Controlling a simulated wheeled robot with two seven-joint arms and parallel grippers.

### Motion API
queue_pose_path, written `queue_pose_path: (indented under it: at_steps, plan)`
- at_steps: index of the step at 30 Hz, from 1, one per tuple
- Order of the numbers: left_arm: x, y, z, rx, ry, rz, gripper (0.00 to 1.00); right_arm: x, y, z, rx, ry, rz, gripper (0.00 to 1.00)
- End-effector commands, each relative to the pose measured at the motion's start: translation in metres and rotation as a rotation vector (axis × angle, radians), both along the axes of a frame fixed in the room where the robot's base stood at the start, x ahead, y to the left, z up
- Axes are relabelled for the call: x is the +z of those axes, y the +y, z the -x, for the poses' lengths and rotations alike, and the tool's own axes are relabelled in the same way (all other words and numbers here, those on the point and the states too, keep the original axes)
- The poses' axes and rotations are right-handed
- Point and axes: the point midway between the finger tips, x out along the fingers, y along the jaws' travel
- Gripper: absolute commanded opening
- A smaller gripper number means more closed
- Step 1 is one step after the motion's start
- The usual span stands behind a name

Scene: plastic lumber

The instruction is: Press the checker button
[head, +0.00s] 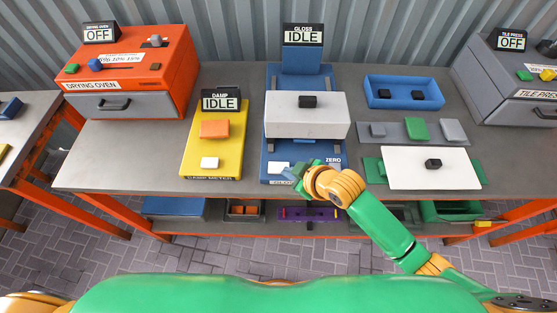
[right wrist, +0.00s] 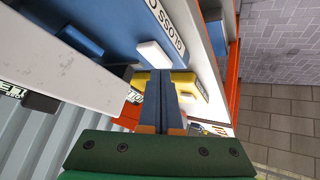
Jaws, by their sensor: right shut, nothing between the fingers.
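The gloss checker (head: 270,88) is a blue stand on the table's middle, with a display reading IDLE. A white button (head: 278,167) sits at its front left; it also shows in the right wrist view (right wrist: 153,53). A white block (head: 300,125) with a black knob lies across the checker. My right gripper (head: 298,171) is shut and empty at the checker's front, just right of the button in the head view. In the right wrist view its fingertips (right wrist: 161,72) are close to the button; I cannot tell whether they touch it. My left gripper is not in view.
A yellow damp meter (head: 230,145) stands left of the checker, with an orange drying oven (head: 150,75) beyond. To the right are a blue tray (head: 380,80), a white plate (head: 410,178) and a grey tile press (head: 500,85). Bare table (head: 110,160) lies at the left front.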

Motion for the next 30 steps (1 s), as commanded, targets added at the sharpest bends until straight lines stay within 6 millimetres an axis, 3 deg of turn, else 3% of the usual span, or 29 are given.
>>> queue_pose_path:
  at_steps: [1,3,9,23,30]
  plan:
    - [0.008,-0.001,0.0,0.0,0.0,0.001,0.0,0.022,0.006,-0.011,0.075,-0.059,0.03,0.0]
    - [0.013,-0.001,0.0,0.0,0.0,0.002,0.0,0.045,0.014,-0.023,0.188,-0.132,0.08,0.0]
    - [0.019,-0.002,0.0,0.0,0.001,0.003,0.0,0.073,0.015,-0.038,0.354,-0.229,0.187,0.0]
    - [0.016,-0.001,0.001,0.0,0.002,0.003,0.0,0.071,0.015,-0.04,0.371,-0.238,0.2,0.0]
    - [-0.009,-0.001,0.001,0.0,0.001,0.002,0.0,0.049,0.015,-0.04,0.371,-0.239,0.199,0.0]
